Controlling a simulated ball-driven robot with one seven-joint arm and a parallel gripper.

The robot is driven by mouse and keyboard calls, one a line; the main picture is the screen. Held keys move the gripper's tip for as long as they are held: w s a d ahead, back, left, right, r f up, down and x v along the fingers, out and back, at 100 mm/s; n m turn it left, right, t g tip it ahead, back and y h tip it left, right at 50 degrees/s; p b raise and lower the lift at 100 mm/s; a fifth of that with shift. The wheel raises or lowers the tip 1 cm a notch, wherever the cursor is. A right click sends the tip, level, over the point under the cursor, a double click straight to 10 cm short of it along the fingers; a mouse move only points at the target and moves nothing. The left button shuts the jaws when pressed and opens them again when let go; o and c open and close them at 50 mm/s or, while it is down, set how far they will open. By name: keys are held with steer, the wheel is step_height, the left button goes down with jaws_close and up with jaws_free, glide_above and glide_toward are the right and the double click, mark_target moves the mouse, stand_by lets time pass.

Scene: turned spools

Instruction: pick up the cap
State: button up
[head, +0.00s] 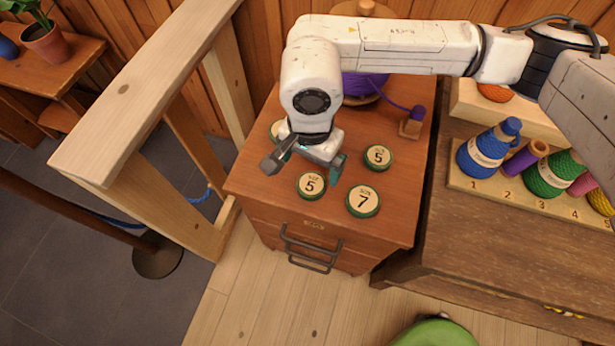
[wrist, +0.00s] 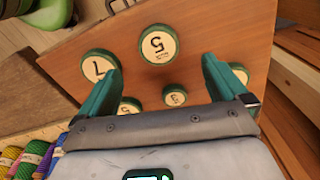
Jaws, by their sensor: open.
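Several round caps with green rims and cream numbered faces lie flat on a wooden cabinet top. In the head view one marked 5 (head: 311,186) is at the front, one marked 7 (head: 363,201) to its right, another 5 (head: 378,157) behind, and one (head: 276,131) is partly hidden by my arm. My gripper (head: 306,167) is open and empty above the caps, just behind the front 5. In the wrist view the gripper (wrist: 160,70) has the front 5 (wrist: 158,44) beyond its fingertips and a smaller-looking cap (wrist: 175,95) between its fingers. The left finger partly overlaps the 7 (wrist: 99,66).
Behind my arm stands a purple spool (head: 362,86) with its thread running to a small wooden block (head: 411,126). A rack (head: 470,183) of coloured spools is to the right. A wooden railing (head: 150,85) rises at the left. The cabinet's front edge is clear.

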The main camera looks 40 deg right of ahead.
mark_target(312, 183)
step_height(312, 183, down, 3)
steer(key=shift+r, duration=0.2)
steer(key=shift+d+f+p, duration=0.15)
steer(key=shift+f+p, duration=0.45)
steer(key=shift+f, duration=2.05)
steer(key=c, duration=1.1)
steer(key=shift+r, duration=0.1)
